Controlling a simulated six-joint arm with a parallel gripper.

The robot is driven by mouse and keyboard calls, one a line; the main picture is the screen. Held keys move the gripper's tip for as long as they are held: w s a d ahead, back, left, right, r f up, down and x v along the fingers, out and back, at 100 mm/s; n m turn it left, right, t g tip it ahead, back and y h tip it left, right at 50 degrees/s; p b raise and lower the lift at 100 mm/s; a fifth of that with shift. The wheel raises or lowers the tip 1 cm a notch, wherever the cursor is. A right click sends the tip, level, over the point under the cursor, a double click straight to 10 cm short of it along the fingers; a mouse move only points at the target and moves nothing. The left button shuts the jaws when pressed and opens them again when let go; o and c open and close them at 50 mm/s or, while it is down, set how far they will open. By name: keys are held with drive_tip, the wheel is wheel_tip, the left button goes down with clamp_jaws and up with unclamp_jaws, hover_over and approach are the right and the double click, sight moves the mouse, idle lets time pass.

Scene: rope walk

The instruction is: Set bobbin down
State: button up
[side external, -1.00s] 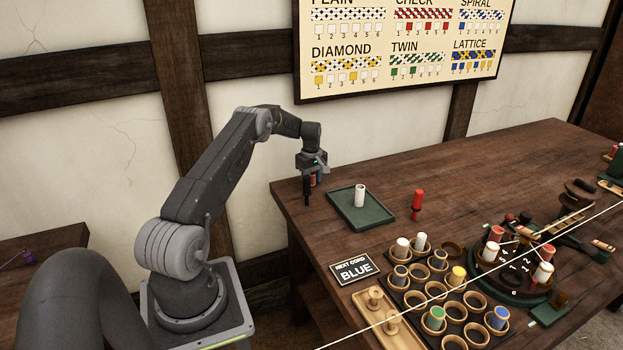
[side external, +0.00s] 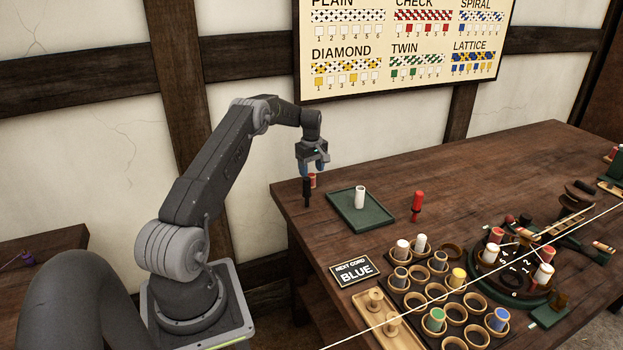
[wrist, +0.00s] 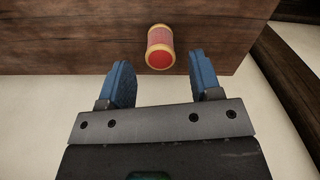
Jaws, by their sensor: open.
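A red bobbin (wrist: 160,46) with tan ends stands on the wooden table near its edge in the wrist view, just beyond my open fingertips. In the side view the bobbin (side external: 312,181) shows small and partly hidden below my gripper, at the table's far left corner. My gripper (side external: 312,171) has blue fingers, points down above the bobbin, and is open and empty. In the wrist view, the fingers stand apart with a gap between them and the bobbin.
A green tray (side external: 347,217) holds a white bobbin (side external: 360,196). A red bobbin-like piece (side external: 416,206) stands to its right. A rack of round cups (side external: 436,290) lies nearer, beside a "BLUE" sign (side external: 355,270).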

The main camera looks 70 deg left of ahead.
sight(312, 175)
wheel_tip(312, 175, up, 7)
drive_tip(key=d+r+m+t+y, duration=0.1)
drive_tip(key=d+r+m, duration=0.4)
drive_tip(key=d+r, duration=0.7)
drive_tip(key=d+r+m+t, duration=0.1)
drive_tip(key=d+r+m, duration=0.3)
drive_tip(key=d+r, duration=0.75)
drive_tip(key=s+d+f+m+t, duration=0.1)
drive_tip(key=s+d+m, duration=0.2)
drive_tip(key=s+d, duration=0.35)
drive_tip(key=s+d+m+t, duration=0.1)
drive_tip(key=s+d+m, duration=0.15)
drive_tip(key=d, duration=0.65)
drive_tip(key=s+d+f+m, duration=0.2)
drive_tip(key=s+d, duration=0.2)
drive_tip(key=s, duration=0.3)
drive_tip(key=s+d+f+m+t+h, duration=0.1)
drive_tip(key=s+d+f+m, duration=0.1)
drive_tip(key=s, duration=0.4)
drive_tip(key=shift+s+d+f+m+t, duration=0.35)
drive_tip(key=shift+d+m, duration=0.5)
drive_tip(key=shift+d, duration=0.3)
